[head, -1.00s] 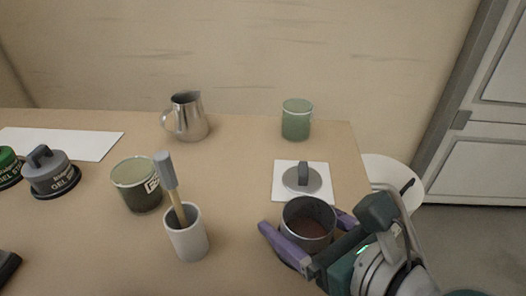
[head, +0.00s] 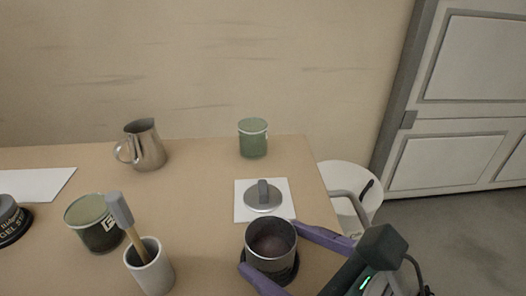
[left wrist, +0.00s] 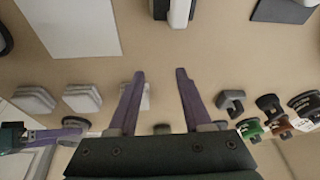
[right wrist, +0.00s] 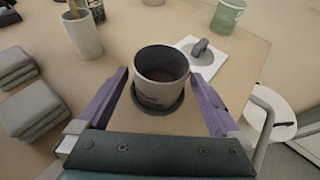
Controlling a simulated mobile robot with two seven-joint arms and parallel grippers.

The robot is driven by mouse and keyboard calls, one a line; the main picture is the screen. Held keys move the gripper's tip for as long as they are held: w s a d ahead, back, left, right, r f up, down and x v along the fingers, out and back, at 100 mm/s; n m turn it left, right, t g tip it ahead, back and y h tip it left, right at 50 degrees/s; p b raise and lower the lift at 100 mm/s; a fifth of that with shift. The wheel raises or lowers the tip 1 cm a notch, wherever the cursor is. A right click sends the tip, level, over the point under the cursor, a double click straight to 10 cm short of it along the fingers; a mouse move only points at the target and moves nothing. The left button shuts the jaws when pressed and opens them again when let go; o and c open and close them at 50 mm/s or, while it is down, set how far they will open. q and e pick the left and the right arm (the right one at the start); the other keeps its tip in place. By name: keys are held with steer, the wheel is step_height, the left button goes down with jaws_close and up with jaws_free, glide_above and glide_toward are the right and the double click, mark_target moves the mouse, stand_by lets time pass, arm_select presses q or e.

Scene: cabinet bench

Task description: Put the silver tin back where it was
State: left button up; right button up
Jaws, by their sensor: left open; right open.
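The silver tin (head: 271,258), open at the top and dark brownish inside, stands upright on a dark round base near the table's front right. My right gripper (head: 270,248) is open, with one purple finger on each side of the tin. In the right wrist view the tin (right wrist: 160,72) stands between the spread fingers, with small gaps visible. A silver lid with a grey handle (head: 263,197) lies on a white square sheet (head: 245,212) just behind the tin. My left gripper (left wrist: 160,72) is open and empty over the table; the head view does not show it.
A green tin (head: 253,138) and a metal pitcher (head: 147,148) stand at the back. A dark green tin (head: 95,225) and a white cup with a brush (head: 152,270) are to the left. A white chair (head: 347,190) is beyond the table's right edge. The table between pitcher and sheet is clear.

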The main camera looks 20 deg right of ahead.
mark_target(290, 258)
arm_select(q)
steer(key=shift+r, duration=0.2)
arm_select(e)
steer(key=v, duration=0.6)
steer(key=shift+s+d, duration=0.1)
steer(key=shift+s, duration=0.1)
arm_select(q)
steer(key=shift+d, duration=0.15)
arm_select(e)
steer(key=shift+s+d+r, duration=0.1)
steer(key=shift+s+r, duration=0.2)
